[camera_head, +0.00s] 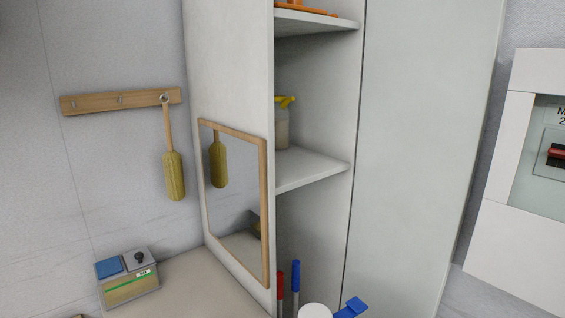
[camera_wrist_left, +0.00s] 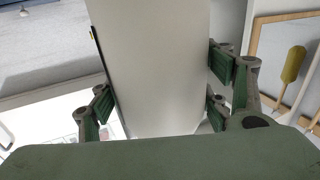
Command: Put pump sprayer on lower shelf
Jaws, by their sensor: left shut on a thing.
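My left gripper (camera_wrist_left: 160,88) is shut on a smooth white cylindrical body, which looks like the pump sprayer (camera_wrist_left: 158,45); its fingers lie on both sides of it. In the head view, a round white top (camera_head: 314,311) and a blue handle-like part (camera_head: 351,307) show at the bottom edge, in front of the cabinet; they look like the sprayer's top. The rest is cut off. The lower shelf is hidden or below the frame. The middle shelf (camera_head: 318,171) holds a spray bottle with a yellow trigger (camera_head: 284,121). My right gripper is not in view.
Red (camera_head: 280,292) and blue (camera_head: 296,275) upright handles stand in the cabinet's lower part. The cabinet's side panel (camera_head: 230,80) carries a framed mirror (camera_head: 235,205). A brush (camera_head: 174,175) hangs from a wooden rack (camera_head: 120,101). A small box (camera_head: 128,280) sits on the counter.

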